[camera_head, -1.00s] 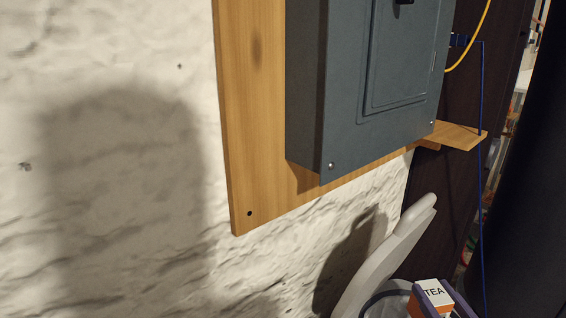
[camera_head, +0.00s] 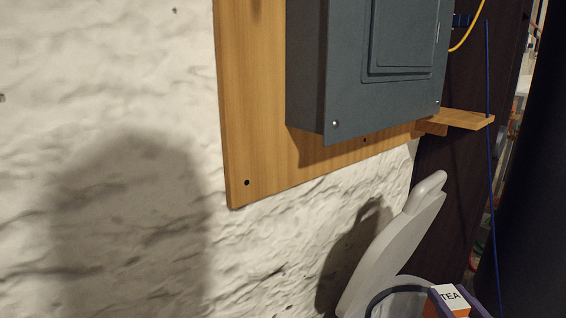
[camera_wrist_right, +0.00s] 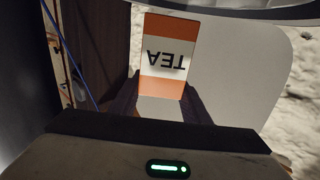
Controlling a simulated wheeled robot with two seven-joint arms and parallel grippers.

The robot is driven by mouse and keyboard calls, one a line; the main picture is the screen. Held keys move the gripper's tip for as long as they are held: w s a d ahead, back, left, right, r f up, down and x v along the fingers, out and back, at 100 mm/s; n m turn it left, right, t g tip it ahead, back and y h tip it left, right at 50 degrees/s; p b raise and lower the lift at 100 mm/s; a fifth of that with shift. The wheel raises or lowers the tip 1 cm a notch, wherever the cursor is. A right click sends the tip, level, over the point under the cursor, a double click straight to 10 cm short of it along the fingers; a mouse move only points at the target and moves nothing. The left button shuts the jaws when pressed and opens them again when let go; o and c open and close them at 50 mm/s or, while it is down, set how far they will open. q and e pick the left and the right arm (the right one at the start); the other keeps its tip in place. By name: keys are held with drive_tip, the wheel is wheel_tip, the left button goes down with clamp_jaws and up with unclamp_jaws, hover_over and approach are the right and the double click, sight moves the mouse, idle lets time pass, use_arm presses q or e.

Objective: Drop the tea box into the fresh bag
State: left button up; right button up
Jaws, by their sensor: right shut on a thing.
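The tea box (camera_head: 451,296) is orange and white with TEA in black letters. It shows at the bottom edge of the head view, and its face fills the middle of the right wrist view (camera_wrist_right: 168,62). My right gripper (camera_head: 455,307) is shut on it, with a dark finger on either side. The box is beside a pale, upright lid-like panel (camera_head: 392,250). A dark curved rim (camera_head: 397,283) with pale grey inside shows by the panel's foot; I cannot tell whether this is the fresh bag. My left gripper is not in view.
A grey electrical panel (camera_head: 350,70) on a wooden board (camera_head: 262,150) hangs on the rough white wall (camera_head: 110,90). A small wooden shelf (camera_head: 460,119) and a blue cable (camera_head: 490,200) are at right.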

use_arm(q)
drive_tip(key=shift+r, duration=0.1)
use_arm(e)
drive_tip(key=o, duration=1.1)
drive_tip(key=shift+s, duration=0.25)
use_arm(q)
drive_tip(key=p, duration=0.1)
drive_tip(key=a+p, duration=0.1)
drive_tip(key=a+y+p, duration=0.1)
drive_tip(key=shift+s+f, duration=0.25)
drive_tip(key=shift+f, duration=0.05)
use_arm(e)
drive_tip(key=s, duration=0.9)
drive_tip(key=shift+s+d, duration=0.4)
